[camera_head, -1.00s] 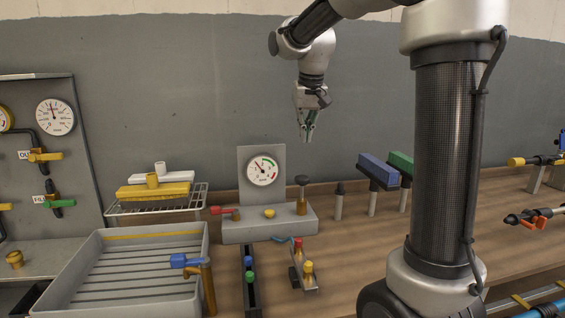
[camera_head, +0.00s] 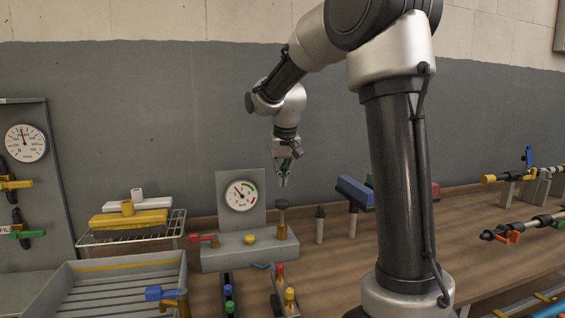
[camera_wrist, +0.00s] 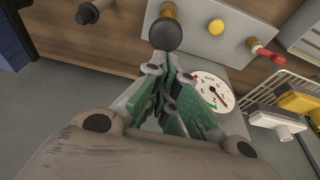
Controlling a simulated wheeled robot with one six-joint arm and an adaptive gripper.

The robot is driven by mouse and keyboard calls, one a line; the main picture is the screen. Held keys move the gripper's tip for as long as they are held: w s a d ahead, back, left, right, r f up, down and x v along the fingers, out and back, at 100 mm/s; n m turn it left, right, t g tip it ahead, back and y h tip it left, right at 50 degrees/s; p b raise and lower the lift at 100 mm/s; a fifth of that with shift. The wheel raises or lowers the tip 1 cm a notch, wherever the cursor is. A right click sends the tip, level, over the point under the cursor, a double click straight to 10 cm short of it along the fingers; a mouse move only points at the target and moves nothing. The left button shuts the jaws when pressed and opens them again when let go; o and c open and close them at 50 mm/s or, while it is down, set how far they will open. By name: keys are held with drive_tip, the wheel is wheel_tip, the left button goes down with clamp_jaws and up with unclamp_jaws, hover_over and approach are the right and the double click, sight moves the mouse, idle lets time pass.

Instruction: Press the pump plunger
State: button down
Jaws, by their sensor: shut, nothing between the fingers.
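The pump plunger (camera_head: 282,205) has a dark round knob on a brass stem and stands upright at the right end of a grey block (camera_head: 222,257). In the wrist view its dark knob (camera_wrist: 166,34) is just beyond my fingertips. My gripper (camera_head: 284,181) points down above the plunger, shut and empty, with a small gap to the knob in the head view. Its green-sided fingers (camera_wrist: 166,75) are together in the wrist view. I cannot tell from the wrist view how far they are from the knob.
A gauge (camera_head: 241,196) on an upright plate stands behind the block. The block also carries a yellow button (camera_head: 250,239) and a red-handled valve (camera_head: 203,239). A wire rack (camera_head: 135,228) is left.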

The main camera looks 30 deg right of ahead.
sight(282, 200)
drive_tip(key=shift+f, duration=2.1)
drive_tip(key=shift+f, duration=2.35)
wheel_tip(282, 200, up, 5)
drive_tip(key=v, duration=0.9)
drive_tip(key=shift+s+r, duration=0.1)
